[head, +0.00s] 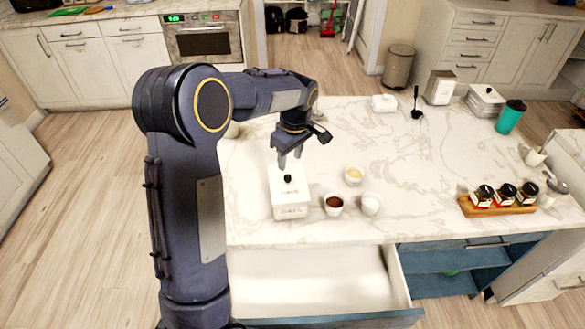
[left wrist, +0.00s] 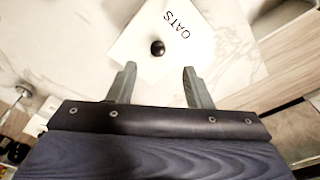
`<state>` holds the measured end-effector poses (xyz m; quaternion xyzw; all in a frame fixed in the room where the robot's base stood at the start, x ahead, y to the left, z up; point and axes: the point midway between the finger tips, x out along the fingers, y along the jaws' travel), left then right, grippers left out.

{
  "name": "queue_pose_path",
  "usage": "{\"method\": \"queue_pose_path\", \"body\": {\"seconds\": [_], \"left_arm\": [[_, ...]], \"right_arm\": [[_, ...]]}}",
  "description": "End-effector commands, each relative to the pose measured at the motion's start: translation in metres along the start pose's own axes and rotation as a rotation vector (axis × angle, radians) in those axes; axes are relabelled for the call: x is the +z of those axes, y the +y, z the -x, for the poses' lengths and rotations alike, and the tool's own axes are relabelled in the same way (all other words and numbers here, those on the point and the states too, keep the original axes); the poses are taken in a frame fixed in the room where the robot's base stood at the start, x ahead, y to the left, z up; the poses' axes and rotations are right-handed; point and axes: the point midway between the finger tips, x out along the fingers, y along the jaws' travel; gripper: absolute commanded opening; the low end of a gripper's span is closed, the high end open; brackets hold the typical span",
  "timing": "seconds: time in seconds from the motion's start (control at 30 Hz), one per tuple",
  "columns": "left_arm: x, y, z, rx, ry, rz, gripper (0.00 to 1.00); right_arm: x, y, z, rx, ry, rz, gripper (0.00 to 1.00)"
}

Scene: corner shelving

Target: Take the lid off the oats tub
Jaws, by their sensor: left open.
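The oats tub (head: 290,206) is a white box standing on the marble counter. Its white lid (head: 280,184) is on it, with a black round knob (head: 287,179) on top. My right gripper is not in view.
Small bowls (head: 353,175), (head: 333,205) and (head: 370,204) stand close to the right of the tub. A wooden tray (head: 497,208) with several jars is farther right. An open drawer (head: 310,280) juts out below the counter's front edge. The counter's middle right is clear.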

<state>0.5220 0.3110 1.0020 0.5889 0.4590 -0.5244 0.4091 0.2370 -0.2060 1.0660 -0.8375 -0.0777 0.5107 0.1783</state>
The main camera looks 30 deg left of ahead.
Motion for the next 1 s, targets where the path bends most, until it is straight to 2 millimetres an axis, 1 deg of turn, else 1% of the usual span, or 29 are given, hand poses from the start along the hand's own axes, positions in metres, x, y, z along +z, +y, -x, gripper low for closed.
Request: {"method": "queue_pose_path", "body": {"seconds": [0.33, 0.47, 0.6, 0.7, 0.9, 1.0], "left_arm": [[-0.002, 0.002, -0.035, -0.008, 0.005, 0.012, 0.46], [-0.003, 0.003, -0.055, -0.010, 0.003, 0.012, 0.46], [-0.003, 0.004, -0.073, -0.007, 0.005, 0.011, 0.46], [-0.003, 0.004, -0.079, -0.005, 0.005, 0.011, 0.46], [-0.003, 0.004, -0.080, -0.004, 0.005, 0.011, 0.46], [-0.003, 0.004, -0.079, -0.004, 0.005, 0.011, 0.33]], "right_arm": [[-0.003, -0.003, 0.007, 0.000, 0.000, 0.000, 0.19], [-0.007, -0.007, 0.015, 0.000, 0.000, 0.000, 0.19], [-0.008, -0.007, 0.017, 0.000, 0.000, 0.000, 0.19], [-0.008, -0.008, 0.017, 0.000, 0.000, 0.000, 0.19], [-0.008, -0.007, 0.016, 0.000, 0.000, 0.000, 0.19], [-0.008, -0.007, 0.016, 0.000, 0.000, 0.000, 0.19]]}}
